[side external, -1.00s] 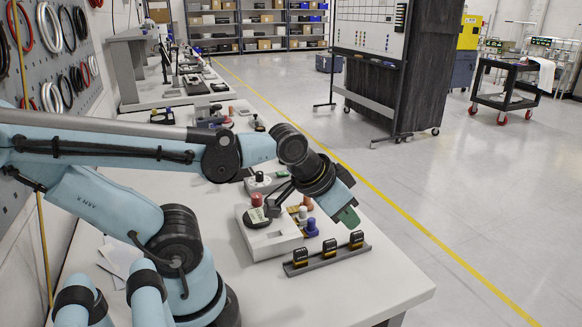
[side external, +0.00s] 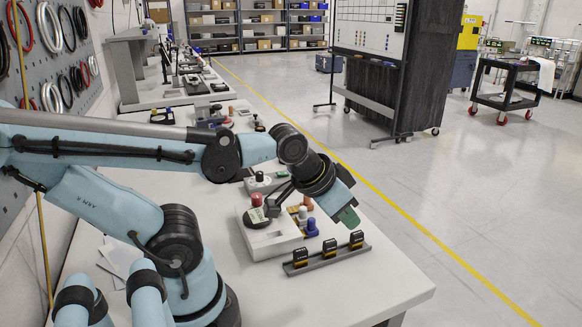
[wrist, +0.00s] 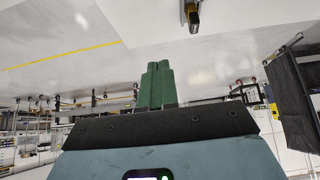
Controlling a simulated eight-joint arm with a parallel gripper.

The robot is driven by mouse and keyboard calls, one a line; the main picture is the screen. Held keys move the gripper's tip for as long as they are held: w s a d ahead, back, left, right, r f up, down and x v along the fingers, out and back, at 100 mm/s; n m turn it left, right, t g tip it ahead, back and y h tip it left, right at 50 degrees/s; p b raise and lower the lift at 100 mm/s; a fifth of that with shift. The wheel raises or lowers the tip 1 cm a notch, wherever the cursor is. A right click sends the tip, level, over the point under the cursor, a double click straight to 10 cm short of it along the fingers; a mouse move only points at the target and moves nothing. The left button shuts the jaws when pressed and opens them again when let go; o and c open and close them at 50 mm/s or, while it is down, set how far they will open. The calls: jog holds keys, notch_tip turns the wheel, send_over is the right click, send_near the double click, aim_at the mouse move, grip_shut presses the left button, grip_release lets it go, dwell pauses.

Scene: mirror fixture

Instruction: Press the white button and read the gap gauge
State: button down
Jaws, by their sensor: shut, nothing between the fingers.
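A light grey fixture block (side external: 272,243) stands on the bench below my wrist. A small white-topped button (side external: 302,212) shows on its right side, between an orange knob (side external: 307,202) and a blue knob (side external: 311,228). A round dark dial (side external: 256,217) sits at its left; it may be the gap gauge, but its reading is too small to make out. My gripper (side external: 348,216), with green fingers, is shut and empty, to the right of the white button and apart from it. In the wrist view, the green fingers (wrist: 155,84) lie together.
A dark rail (side external: 327,259) with 3 black-and-yellow blocks lies in front of the fixture. One such block shows in the wrist view (wrist: 193,17). A red knob (side external: 256,199) rises behind the dial. Bare bench (side external: 370,285) lies at the front right.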

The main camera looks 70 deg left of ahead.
dwell(0.3)
jog(key=s+a+r+n+y, duration=0.1)
jog(key=s+a+n+y, duration=0.1)
jog(key=a+n, duration=0.6)
jog(key=s+a+r+n+y, duration=0.1)
jog(key=s+a+n+y, duration=0.2)
jog(key=a+n, duration=0.6)
jog(key=a+y, duration=0.1)
jog(key=a, duration=0.2)
jog(key=shift+s+a, duration=0.25)
jog(key=shift+s, duration=0.05)
jog(key=shift+f, duration=4.3)
jog(key=shift+f, duration=0.4)
